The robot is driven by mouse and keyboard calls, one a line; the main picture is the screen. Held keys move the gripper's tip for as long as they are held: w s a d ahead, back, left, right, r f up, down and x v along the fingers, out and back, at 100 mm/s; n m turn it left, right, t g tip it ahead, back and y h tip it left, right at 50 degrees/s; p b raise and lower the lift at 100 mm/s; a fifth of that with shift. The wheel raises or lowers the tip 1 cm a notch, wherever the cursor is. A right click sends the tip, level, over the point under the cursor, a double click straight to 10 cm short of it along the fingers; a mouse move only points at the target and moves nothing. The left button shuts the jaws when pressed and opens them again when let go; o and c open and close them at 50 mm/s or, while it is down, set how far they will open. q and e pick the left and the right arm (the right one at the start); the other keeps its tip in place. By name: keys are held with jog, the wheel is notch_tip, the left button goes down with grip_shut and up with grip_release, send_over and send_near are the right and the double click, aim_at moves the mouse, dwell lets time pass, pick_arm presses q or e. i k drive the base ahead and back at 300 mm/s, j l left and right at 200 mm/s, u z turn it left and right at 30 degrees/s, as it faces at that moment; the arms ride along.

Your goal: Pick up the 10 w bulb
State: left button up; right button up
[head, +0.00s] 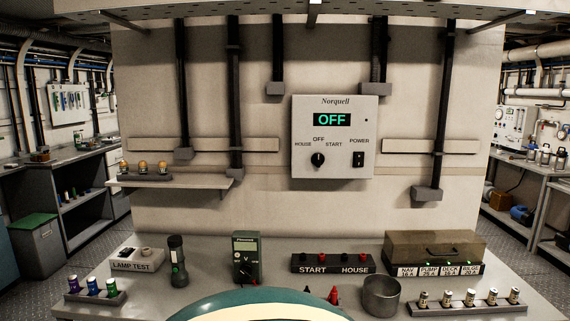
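Three small amber-topped bulbs sit in a row in a dark holder (144,178) on the wall shelf at left: a left bulb (123,166), a middle bulb (143,166) and a right bulb (162,166). Their wattage markings are too small to read, so I cannot tell which is the 10 W bulb. Neither of my grippers is in view.
A shelf (205,183) holds the bulbs. Below on the bench stand a lamp test box (138,262), a flashlight (177,262), a green meter (246,258), a metal cup (381,296) and racks of small cylinders (468,309). A Norquell panel (335,137) reads OFF.

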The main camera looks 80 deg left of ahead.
aim_at(142, 165)
jog(key=u, duration=0.4)
jog(key=k+j+u, duration=0.1)
jog(key=u, duration=0.3)
jog(key=k+j+u, duration=0.1)
jog(key=u, duration=0.3)
jog(key=j+u, duration=0.1)
jog(key=u, duration=0.3)
jog(key=k+j+u, duration=0.1)
jog(key=j+u, duration=0.7)
jog(key=j, duration=0.15)
jog(key=j+u, duration=0.2)
jog(key=j, duration=1.15)
jog(key=i, duration=0.05)
